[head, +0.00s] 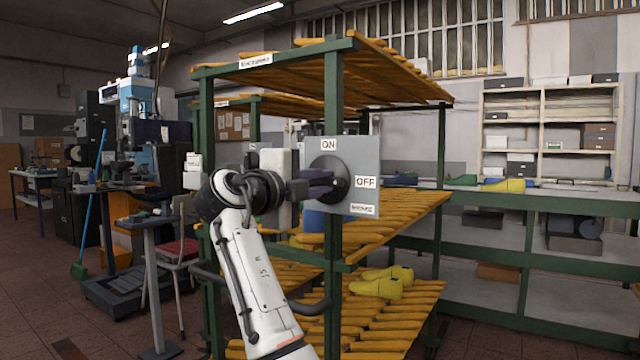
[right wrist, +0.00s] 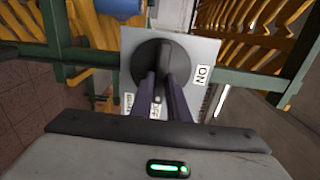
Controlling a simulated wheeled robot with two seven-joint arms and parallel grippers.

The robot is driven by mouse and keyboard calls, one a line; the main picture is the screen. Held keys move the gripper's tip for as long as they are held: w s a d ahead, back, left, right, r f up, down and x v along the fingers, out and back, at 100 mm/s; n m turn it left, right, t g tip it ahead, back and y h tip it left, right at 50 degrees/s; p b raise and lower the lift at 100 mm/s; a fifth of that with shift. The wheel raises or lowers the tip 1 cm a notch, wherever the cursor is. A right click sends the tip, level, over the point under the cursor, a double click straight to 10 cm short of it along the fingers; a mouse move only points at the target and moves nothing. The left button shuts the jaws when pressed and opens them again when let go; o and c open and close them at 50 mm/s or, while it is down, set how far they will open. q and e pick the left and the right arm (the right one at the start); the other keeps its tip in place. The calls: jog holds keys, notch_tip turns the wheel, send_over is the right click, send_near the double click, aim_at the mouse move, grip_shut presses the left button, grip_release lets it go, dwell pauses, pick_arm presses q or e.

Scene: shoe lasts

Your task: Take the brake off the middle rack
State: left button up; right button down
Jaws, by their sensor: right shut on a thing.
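A grey brake plate (head: 364,152) is fixed to the green front post of the rack. It has an ON label (head: 328,145) at its top, an OFF label (head: 365,182) at its right and a smaller label below. A dark round knob (head: 340,168) sits on the plate. My right gripper (head: 322,184) reaches it from the left and is shut on the knob's grip. The ON label (right wrist: 201,74) is right of the knob there. My left gripper is not in view.
The rack has green posts and orange slatted shelves (head: 395,215); yellow shoe lasts (head: 382,281) lie on a lower one. A green workbench (head: 580,198) stands at the right. A red chair (head: 180,250) and a blue machine (head: 135,100) stand at the left.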

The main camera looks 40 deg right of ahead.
jog(key=shift+f, duration=0.1)
jog(key=c, duration=1.7)
grip_release()
jog(key=shift+a, duration=0.1)
jog(key=v, duration=1)
jog(key=shift+s, duration=0.1)
